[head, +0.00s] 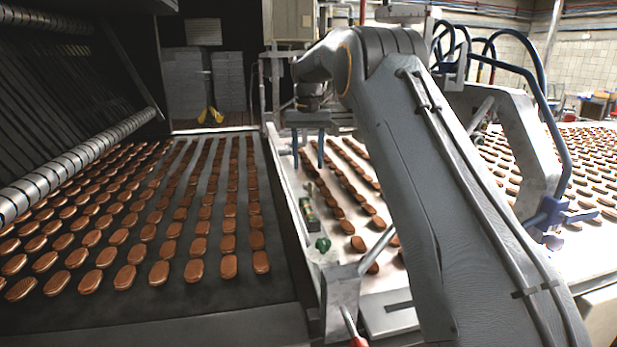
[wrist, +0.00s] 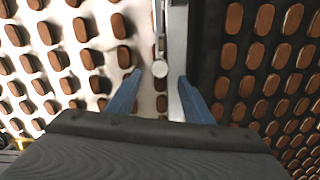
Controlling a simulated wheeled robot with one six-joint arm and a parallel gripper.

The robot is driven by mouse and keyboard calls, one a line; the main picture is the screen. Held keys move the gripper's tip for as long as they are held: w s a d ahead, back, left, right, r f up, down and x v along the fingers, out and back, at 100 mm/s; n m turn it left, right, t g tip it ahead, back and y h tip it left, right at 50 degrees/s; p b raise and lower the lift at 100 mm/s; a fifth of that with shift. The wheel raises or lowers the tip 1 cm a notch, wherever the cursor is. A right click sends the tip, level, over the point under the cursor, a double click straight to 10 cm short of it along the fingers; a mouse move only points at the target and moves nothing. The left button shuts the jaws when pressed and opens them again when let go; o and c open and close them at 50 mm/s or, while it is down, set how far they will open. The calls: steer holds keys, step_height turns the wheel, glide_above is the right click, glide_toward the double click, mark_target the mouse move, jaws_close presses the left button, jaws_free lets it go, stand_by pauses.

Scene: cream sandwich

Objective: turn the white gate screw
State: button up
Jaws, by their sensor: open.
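The white gate screw (wrist: 160,69) shows in the wrist view as a small pale round head on a narrow metal strip between the two conveyor belts. My gripper (wrist: 159,77) is open, with one blue finger on each side of the screw head in that view. Neither finger appears to touch it, and I cannot tell the height gap. In the head view my gripper (head: 308,150) points down above the left edge of the white belt, with its fingers apart and empty. I cannot make out the screw in the head view.
A dark belt (head: 165,295) with rows of brown biscuits lies left, and a white belt (head: 590,255) with biscuits lies right. A grey frame (head: 530,150) with blue hoses stands right.

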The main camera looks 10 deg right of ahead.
steer(key=shift+f+p, duration=0.85)
steer(key=shift+f, duration=2.3)
steer(key=c, duration=1.1)
steer(key=shift+o, duration=0.2)
steer(key=shift+n, duration=0.3)
steer(key=n+b, duration=0.1)
steer(key=n, duration=0.3)
steer(key=shift+r+n, duration=0.1)
steer(key=shift+n, duration=1.9)
steer(key=shift+b, duration=0.3)
